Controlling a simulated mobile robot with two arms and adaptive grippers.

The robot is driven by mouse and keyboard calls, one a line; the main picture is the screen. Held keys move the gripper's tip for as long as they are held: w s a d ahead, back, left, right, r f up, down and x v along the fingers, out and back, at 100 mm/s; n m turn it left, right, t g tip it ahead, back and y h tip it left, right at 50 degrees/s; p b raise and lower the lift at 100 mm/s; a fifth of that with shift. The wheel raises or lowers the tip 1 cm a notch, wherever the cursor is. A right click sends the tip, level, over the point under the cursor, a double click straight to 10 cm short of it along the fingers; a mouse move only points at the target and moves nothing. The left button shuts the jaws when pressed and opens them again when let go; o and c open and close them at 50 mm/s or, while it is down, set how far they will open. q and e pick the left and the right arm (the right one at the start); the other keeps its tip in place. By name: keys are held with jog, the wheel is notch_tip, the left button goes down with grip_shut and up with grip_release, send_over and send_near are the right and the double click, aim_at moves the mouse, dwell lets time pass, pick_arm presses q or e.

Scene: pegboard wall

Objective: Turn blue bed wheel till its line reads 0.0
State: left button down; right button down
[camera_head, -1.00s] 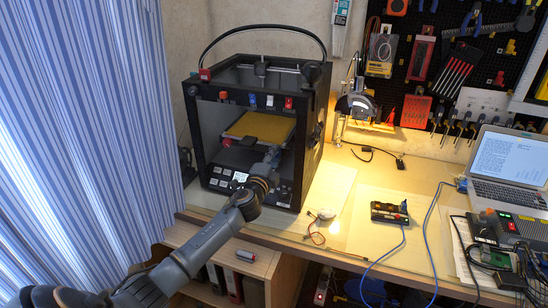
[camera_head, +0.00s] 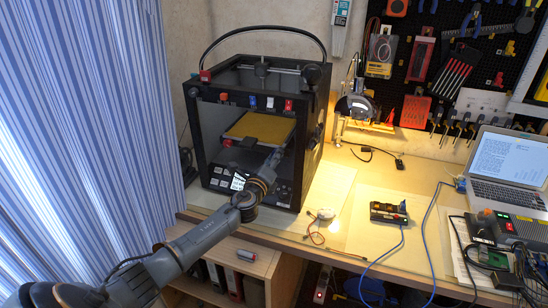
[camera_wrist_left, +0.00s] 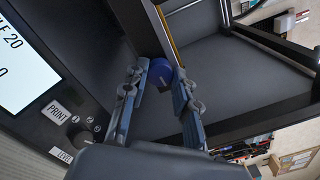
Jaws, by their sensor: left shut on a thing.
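The blue bed wheel (camera_wrist_left: 160,73) shows in the left wrist view, under the edge of the printer bed. My left gripper (camera_wrist_left: 158,80) has its two fingers on either side of the wheel and is shut on it. In the head view my left gripper (camera_head: 272,160) reaches into the open front of the black printer (camera_head: 202,140), below the yellow bed plate (camera_head: 262,127); the wheel is hidden there. Any line on the wheel is too small to read. A lit screen (camera_wrist_left: 22,65) at the left of the wrist view shows cut-off text with "20" and "0". My right gripper is not in view.
The printer's frame and front panel lie close around my left arm. PRINT (camera_wrist_left: 56,112) and LEVEL (camera_wrist_left: 62,154) labels sit near the gripper. A striped curtain (camera_head: 90,120) hangs at left. The desk (camera_head: 330,215) right of the printer holds cables and a laptop (camera_head: 510,160).

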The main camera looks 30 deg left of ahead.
pick_arm(q)
jog(key=shift+f+m, duration=0.1)
jog(key=shift+m, duration=0.4)
jog(key=c, duration=1)
grip_release()
jog(key=shift+c, duration=0.2)
jog(key=shift+s, duration=0.1)
jog(key=v, duration=1.2)
